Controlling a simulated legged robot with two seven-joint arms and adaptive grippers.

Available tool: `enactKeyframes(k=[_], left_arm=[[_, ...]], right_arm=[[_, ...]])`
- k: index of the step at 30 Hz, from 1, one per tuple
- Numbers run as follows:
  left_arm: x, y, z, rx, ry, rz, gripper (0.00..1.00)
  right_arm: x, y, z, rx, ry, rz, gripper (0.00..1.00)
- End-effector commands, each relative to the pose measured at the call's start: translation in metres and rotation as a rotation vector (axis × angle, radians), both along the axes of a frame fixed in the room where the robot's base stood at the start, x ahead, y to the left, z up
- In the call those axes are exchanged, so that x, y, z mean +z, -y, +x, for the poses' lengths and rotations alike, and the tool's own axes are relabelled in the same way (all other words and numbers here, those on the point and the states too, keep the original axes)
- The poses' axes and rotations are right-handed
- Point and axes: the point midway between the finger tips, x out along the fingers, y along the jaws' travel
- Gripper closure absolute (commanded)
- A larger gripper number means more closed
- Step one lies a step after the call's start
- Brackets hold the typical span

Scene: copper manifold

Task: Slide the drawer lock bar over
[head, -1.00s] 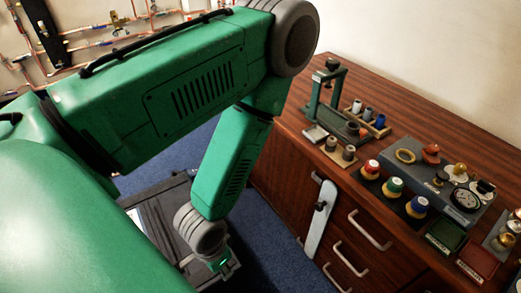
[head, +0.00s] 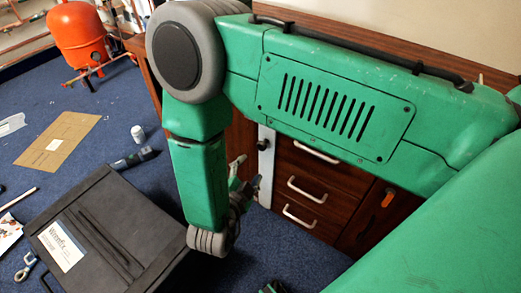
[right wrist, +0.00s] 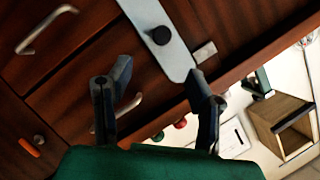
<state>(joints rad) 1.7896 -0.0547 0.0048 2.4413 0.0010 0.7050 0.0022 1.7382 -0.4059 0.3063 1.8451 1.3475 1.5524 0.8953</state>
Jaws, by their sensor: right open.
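The lock bar is a pale metal strip with a black knob. In the head view the bar (head: 266,168) stands upright along the left edge of the drawers, partly covered by my right gripper. My right gripper (head: 243,175) is just left of it. In the right wrist view the bar (right wrist: 146,14) runs down between my open fingers (right wrist: 158,72), with its knob (right wrist: 160,35) beyond the fingertips. The bar's rounded end is near the right-hand finger; I cannot tell whether they touch. Nothing is held. I do not make out my left gripper.
The wooden drawers (head: 325,180) have pale handles. A black case (head: 150,215) lies left of my right forearm. An orange tank (head: 78,38) stands far left, with cardboard (head: 60,140) on the blue floor. A cut-off green-black part shows at the bottom edge.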

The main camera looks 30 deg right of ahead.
Motion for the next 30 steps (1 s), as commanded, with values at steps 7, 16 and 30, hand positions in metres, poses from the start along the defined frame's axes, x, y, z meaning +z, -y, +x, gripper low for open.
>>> enactKeyframes(k=[7,16,30], left_arm=[[-0.018,0.0,0.0,-0.001,0.001,0.0,0.6],[-0.036,0.0,0.0,0.0,0.0,0.0,0.6],[-0.04,0.0,0.0,0.0,0.0,0.0,0.6]], right_arm=[[-0.014,0.035,0.031,-0.002,0.0,-0.007,0.53],[-0.029,0.078,0.065,0.001,-0.002,-0.007,0.53],[-0.032,0.092,0.077,0.003,-0.004,-0.007,0.53]])
